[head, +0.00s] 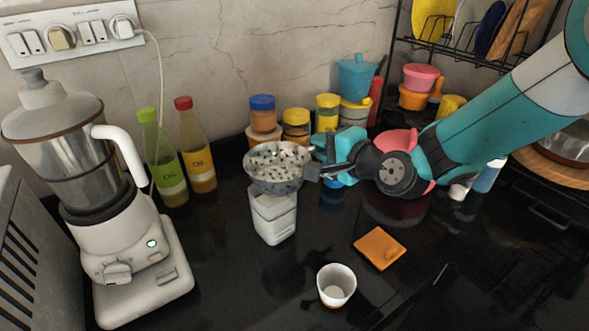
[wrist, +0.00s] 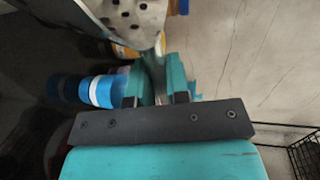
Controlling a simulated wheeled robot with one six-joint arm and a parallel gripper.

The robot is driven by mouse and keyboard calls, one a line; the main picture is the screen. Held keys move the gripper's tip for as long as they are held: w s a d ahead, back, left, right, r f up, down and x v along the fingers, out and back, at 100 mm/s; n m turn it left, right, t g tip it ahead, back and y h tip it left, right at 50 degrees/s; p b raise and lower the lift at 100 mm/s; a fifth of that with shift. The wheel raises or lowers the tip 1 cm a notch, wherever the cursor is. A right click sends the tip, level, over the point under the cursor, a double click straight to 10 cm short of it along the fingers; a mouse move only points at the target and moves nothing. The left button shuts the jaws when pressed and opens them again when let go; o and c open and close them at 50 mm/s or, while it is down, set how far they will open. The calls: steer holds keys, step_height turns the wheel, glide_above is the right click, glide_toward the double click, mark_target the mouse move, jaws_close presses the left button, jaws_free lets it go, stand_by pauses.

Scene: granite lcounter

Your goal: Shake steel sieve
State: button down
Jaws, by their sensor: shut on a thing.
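The steel sieve (head: 277,166) is a round perforated metal bowl in the head view. It is over a white square container (head: 273,216); whether it touches the container's top I cannot tell. My gripper (head: 319,172) comes in from the right and is shut on the sieve's handle. In the wrist view the teal fingers (wrist: 159,85) close on the metal handle, and the perforated sieve (wrist: 128,15) shows at the top. The inside of the container is hidden by the sieve.
A blender (head: 128,220) stands at the left, beside two oil bottles (head: 197,150). Jars (head: 263,115) line the wall behind the sieve. A white cup (head: 336,284) and an orange square (head: 380,247) lie in front. A dish rack (head: 470,50) is at upper right. The front counter is mostly clear.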

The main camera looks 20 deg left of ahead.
steer(key=shift+d, duration=0.1)
steer(key=shift+f, duration=0.2)
steer(key=shift+d+r, duration=0.1)
steer(key=shift+r, duration=0.1)
stand_by(1.0)
stand_by(0.3)
